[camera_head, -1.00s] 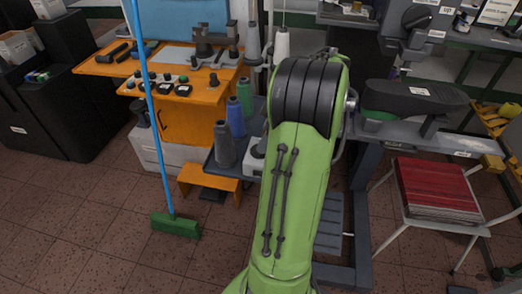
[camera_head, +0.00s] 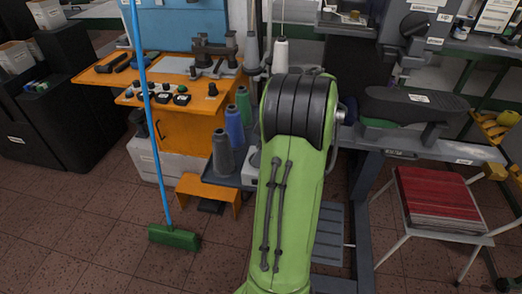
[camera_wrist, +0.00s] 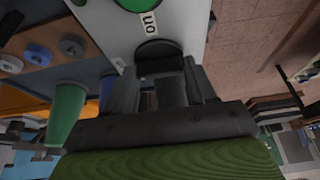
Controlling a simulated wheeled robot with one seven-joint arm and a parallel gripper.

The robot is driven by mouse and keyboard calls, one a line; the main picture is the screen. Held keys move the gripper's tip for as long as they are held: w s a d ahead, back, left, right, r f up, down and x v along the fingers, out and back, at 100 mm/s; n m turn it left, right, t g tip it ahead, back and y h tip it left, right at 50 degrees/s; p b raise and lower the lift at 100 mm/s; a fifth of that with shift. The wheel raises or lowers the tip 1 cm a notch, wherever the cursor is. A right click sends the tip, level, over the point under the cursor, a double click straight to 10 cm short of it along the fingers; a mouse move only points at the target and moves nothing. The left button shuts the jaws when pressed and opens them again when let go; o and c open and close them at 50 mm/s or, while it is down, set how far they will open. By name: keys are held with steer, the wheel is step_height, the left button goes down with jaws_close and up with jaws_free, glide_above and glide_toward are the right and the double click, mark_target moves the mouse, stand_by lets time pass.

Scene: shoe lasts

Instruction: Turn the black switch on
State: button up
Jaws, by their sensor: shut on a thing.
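The black switch (camera_wrist: 158,48) is a round dark knob on a white panel (camera_wrist: 190,22) at the top of the wrist view. A white label reading "on" and part of a green round thing (camera_wrist: 138,3) lie just above it. My gripper (camera_wrist: 161,80) is at the switch, its dark fingers on either side and closed on it. The switch's lower part is hidden between the fingers. In the head view my green arm hides the gripper and the switch; a bit of a white box (camera_head: 251,168) shows beside the arm.
Thread cones, grey (camera_head: 222,153), blue (camera_head: 234,125) and green, stand left of my arm. An orange bench (camera_head: 180,128) with several small controls is farther left, a broom (camera_head: 174,237) before it. A chair with a red stack (camera_head: 437,192) stands right. Floor at front left is clear.

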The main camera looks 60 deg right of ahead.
steer(key=m+h, duration=0.1)
steer(key=m, duration=0.1)
steer(key=m+b, duration=0.1)
steer(key=m, duration=0.1)
steer(key=shift+a+m+t+h, duration=0.15)
steer(key=shift+m+t+h, duration=0.15)
steer(key=shift+h, duration=0.1)
steer(key=m+h, duration=0.1)
steer(key=m, duration=0.1)
steer(key=m+b, duration=0.1)
steer(key=m, duration=0.1)
steer(key=shift+w+a+m+h, duration=0.1)
steer(key=shift+a+m+h, duration=0.05)
steer(key=shift+m+h, duration=0.2)
steer(key=m, duration=0.2)
steer(key=m+g+h, duration=0.1)
steer(key=m, duration=0.1)
steer(key=shift+w+a+r+h, duration=0.1)
steer(key=shift+h, duration=0.15)
steer(key=shift+m+g+h, duration=0.5)
steer(key=shift+m+g, duration=0.4)
steer(key=shift+m, duration=1.35)
steer(key=o, duration=1)
steer(key=shift+o, duration=0.2)
steer(key=shift+p, duration=0.3)
